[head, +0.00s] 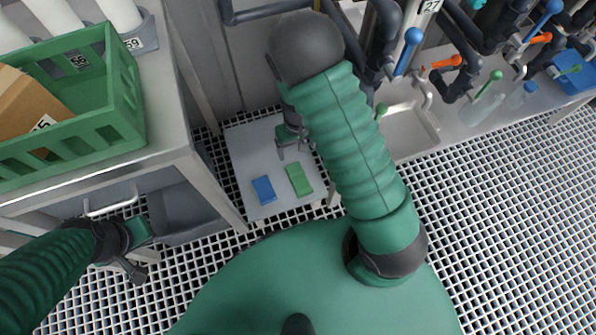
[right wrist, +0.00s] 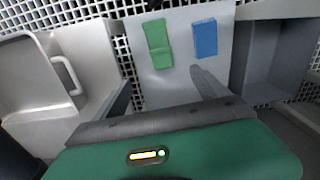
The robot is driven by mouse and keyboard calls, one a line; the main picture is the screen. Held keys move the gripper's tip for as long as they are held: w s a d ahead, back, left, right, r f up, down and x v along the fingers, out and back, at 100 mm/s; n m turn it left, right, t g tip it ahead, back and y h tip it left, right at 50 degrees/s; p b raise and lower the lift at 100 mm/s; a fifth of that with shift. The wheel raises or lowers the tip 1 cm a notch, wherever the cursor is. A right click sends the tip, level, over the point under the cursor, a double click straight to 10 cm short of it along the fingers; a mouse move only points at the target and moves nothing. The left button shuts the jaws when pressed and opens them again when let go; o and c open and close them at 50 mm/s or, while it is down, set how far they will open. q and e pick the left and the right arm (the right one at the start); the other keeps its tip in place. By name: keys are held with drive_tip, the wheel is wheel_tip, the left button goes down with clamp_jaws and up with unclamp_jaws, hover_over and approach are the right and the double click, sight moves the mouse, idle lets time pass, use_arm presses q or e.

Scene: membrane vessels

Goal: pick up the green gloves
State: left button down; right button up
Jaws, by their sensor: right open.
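The green gloves (head: 299,179) lie as a flat folded piece on a pale grey panel (head: 247,150) low down between the bench and the sink. They also show in the right wrist view (right wrist: 158,43), beyond the fingers. My right gripper (head: 291,152) is open and empty, just behind the gloves in the head view and apart from them. In the right wrist view its two spread fingers (right wrist: 162,84) point toward the panel. My left gripper (head: 136,268) hangs at the lower left, far from the gloves. Its jaw opening is not clear.
A flat blue item (head: 263,190) lies left of the gloves on the panel. A metal bench (head: 168,128) with a green crate (head: 125,112) stands at the left. A sink (head: 411,130) and pipes with coloured valve handles are at the right. White grating (head: 510,220) covers the floor.

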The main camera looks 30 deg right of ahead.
wheel_tip(320, 180, down, 14)
drive_tip(key=b, duration=0.6)
drive_tip(key=shift+r+b, duration=0.2)
drive_tip(key=shift+b, duration=0.15)
drive_tip(key=f+b, duration=0.3)
drive_tip(key=s+f+b, duration=0.1)
drive_tip(key=f, duration=0.1)
drive_tip(key=shift+a, duration=0.35)
drive_tip(key=shift+r, duration=0.1)
drive_tip(key=shift+c, duration=0.2)
drive_tip(key=c, duration=1.4)
